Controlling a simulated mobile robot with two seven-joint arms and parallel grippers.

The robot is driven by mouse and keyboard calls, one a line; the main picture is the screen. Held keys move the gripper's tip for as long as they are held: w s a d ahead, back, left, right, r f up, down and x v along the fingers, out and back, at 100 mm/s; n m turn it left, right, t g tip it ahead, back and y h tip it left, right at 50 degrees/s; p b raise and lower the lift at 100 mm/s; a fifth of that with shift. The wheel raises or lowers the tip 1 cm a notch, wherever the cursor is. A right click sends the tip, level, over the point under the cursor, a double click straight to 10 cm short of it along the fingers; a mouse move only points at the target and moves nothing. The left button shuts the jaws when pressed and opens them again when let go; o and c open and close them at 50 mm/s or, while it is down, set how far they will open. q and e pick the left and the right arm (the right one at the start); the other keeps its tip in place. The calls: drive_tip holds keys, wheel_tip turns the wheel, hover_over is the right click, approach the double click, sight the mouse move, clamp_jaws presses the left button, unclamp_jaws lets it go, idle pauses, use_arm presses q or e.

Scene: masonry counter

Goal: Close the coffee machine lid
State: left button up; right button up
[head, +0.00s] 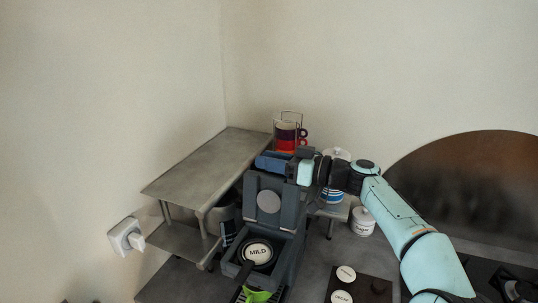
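The dark grey coffee machine (293,243) stands on the counter right of the metal shelf. Its lid (270,184) appears raised upright, with a pale round disc on the side facing me. Below the lid, a round black piece marked MILD (258,252) sits in the open front part. My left gripper is out of view.
A two-level metal shelf (205,165) stands close on the left. Red and dark cups in a wire rack (288,123) and white canisters (363,221) are behind and right. A dark board with round labelled pieces (375,290) lies front right. A bright green item (257,296) is at the front.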

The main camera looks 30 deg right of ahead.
drive_tip(key=shift+w+a, duration=0.15)
drive_tip(key=shift+w, duration=0.1)
